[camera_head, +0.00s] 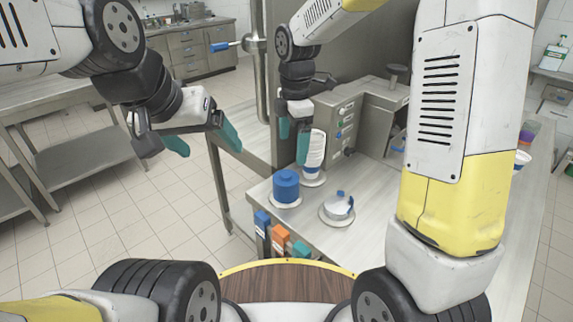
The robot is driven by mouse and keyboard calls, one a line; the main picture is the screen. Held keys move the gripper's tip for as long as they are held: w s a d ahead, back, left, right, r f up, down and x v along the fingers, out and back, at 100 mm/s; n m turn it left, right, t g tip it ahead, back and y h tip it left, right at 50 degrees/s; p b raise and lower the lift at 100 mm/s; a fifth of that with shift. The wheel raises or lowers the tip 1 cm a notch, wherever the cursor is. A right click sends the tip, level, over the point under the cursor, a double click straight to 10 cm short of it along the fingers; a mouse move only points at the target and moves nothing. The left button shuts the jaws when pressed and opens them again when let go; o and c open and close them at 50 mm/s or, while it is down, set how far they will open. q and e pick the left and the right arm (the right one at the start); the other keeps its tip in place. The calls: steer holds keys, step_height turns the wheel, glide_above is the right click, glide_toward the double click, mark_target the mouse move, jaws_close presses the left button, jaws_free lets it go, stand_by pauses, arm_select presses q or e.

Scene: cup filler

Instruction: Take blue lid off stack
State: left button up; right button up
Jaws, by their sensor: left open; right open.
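A blue stack (286,187), which looks like the lids, stands on a round base near the left front corner of the metal table. The seams between single lids are too small to tell. My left gripper (203,142) is open and empty, with teal fingertips wide apart, up and to the left of the stack over the floor. My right gripper (294,137) is open, just above and behind the blue stack. It is close to a tall white item (315,150) with blue parts; I cannot tell whether they touch.
A white and blue round piece (338,207) sits on another base right of the stack. Blue, orange and teal blocks (280,234) line the table's front edge. A grey machine (345,115) stands behind. The table (350,245) is bare at its front.

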mark_target(286, 174)
steer(key=a+f+n, duration=0.1)
steer(key=w+a+f+n, duration=0.1)
steer(key=f, duration=0.1)
steer(key=shift+w+f+n+g, duration=0.1)
steer(key=shift+n+g, duration=0.2)
step_height(286, 174, down, 8)
steer(key=shift+d+r, duration=0.1)
steer(key=shift+r, duration=0.15)
steer(key=c, duration=1.4)
steer(key=shift+r, duration=0.1)
steer(key=shift+r, duration=0.55)
step_height(286, 174, up, 2)
steer(key=shift+w+r, duration=0.1)
steer(key=shift+r, duration=0.1)
steer(key=d, duration=0.5)
steer(key=d+r, duration=0.1)
steer(key=d, duration=1)
steer(key=shift+r, duration=0.15)
